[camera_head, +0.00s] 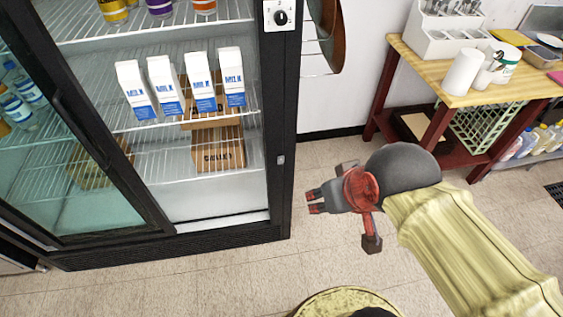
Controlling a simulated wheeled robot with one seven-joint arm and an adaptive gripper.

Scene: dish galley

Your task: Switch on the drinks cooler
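The drinks cooler (280,120) is a black-framed cabinet on the left with wire shelves. A white control plate (278,14) sits high on its right front post, at the top edge of the picture. It carries a round black dial (281,17) with a pale mark; its setting is too small to read. My gripper (315,202) is right of the cooler's right post and well below the dial in the picture, pointing left. Its two red-tipped fingers look slightly apart, with nothing between them. It appears clear of the cooler.
The cooler's glass door (75,130) covers the left part of its front. A wooden table (440,75) with dishware stands at the right. Tiled floor (315,155) lies open between.

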